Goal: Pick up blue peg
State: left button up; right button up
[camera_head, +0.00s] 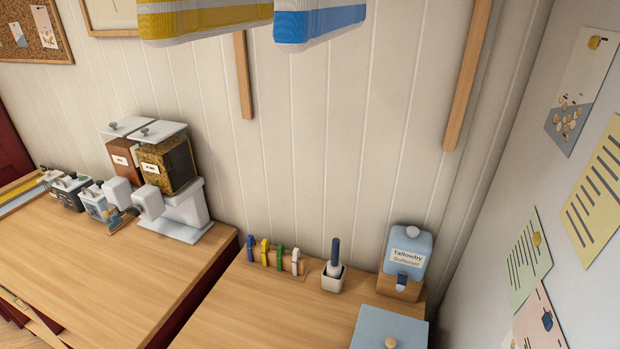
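A row of small upright pegs stands on a low wooden strip (272,271) near the back of the right-hand wooden counter. The blue peg (250,248) is at the left end. To its right stand a yellow peg (265,250), a green peg (280,256) and a white peg (295,261). The blue peg is clear of other things in this view, with nothing in front of it. Neither of my grippers is in view.
A white cup (333,279) with a blue-handled tool stands right of the pegs, beside a softener dispenser (407,255). A pale blue box (388,330) is at the front right. Dispensers (167,165) stand on the left counter. The counter (250,310) before the pegs is clear.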

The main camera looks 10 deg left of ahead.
aim_at(251, 239)
jog(key=i+j+z, duration=0.2)
jog(key=j+z, duration=0.3)
jog(key=j, duration=0.45)
jog(key=i+j+z, duration=0.1)
jog(key=j+z, duration=0.4)
jog(key=j, duration=0.45)
jog(key=k+j+z, duration=0.15)
jog(key=j+z, duration=0.3)
jog(key=j, duration=0.55)
